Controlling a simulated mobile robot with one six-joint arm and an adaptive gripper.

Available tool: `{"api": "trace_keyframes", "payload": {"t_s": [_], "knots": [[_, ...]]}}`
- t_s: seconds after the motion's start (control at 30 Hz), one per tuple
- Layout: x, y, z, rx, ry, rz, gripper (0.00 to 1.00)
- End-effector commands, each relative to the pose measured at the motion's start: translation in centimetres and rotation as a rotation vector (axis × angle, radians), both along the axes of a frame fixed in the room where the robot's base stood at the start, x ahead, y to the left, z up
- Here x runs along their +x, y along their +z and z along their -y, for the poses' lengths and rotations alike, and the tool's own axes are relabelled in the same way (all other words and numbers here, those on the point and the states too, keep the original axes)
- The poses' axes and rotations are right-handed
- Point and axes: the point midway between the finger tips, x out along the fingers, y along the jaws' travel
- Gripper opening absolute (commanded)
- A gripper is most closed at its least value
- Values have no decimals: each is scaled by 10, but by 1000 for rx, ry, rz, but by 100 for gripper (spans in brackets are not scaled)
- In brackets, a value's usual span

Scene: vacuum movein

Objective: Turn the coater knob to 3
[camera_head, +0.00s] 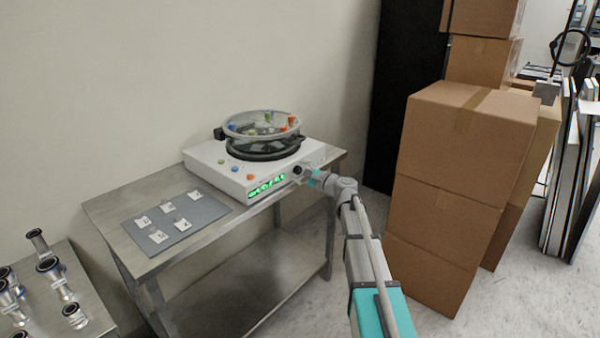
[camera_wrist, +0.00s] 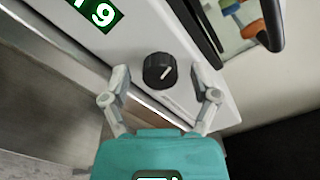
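The coater (camera_head: 218,167) is a white box with a round clear-lidded chamber (camera_head: 262,128) on top, standing on a steel table. Its front has a green lit display (camera_head: 266,188), also partly seen in the wrist view (camera_wrist: 98,13). The black knob (camera_wrist: 160,71) with a white pointer line sits on the front panel; the line points to the upper right in the wrist view. No number marks are readable around it. My gripper (camera_wrist: 164,84) is open, with one finger on each side of the knob and visible gaps to it. In the head view my gripper (camera_head: 306,174) is at the panel's right end.
A grey mat (camera_head: 205,211) with several small white square pieces lies on the steel table (camera_head: 112,208). Glass and metal fittings (camera_head: 50,270) stand on a lower table at left. Stacked cardboard boxes (camera_head: 455,150) stand right of my arm.

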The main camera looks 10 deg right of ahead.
Motion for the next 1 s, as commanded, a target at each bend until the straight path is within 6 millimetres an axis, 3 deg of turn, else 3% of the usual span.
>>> {"api": "trace_keyframes", "payload": {"t_s": [0.47,1.0], "knots": [[-6,0,4,0,0,0,79],[-66,0,50,0,-2,0,79]]}}
